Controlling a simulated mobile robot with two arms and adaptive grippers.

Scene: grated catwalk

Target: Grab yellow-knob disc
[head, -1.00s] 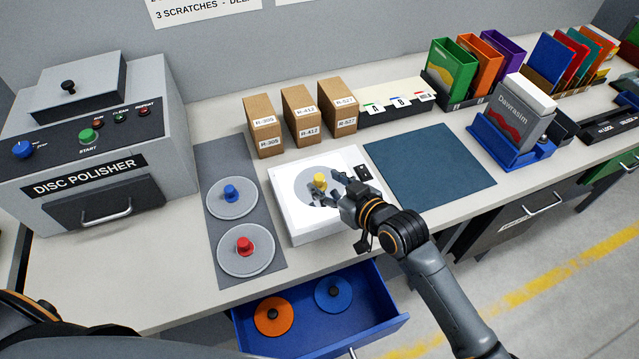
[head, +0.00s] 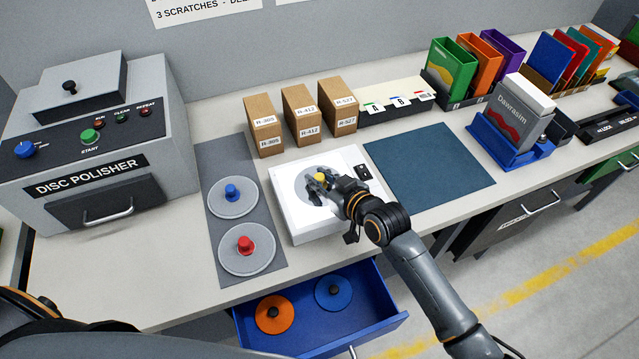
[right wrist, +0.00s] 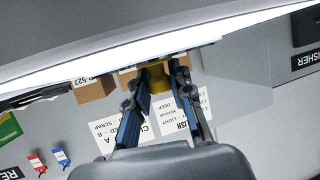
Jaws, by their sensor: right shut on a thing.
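The yellow-knob disc (head: 305,188) is a grey disc lying on the white lit box (head: 300,222) in the middle of the bench. Its yellow knob (head: 320,177) stands up from the disc's centre. My right gripper (head: 324,183) reaches in from the right and is shut on the knob. In the right wrist view the knob (right wrist: 158,78) shows between the two fingers. The gripper partly hides the disc. My left gripper is not in view.
Left of the box, a grey mat holds a blue-knob disc (head: 232,200) and a red-knob disc (head: 248,250). The disc polisher (head: 100,150) stands at left. A blue drawer (head: 375,310) is open in front. Cardboard boxes (head: 301,115) stand behind. A teal mat (head: 430,176) is bare.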

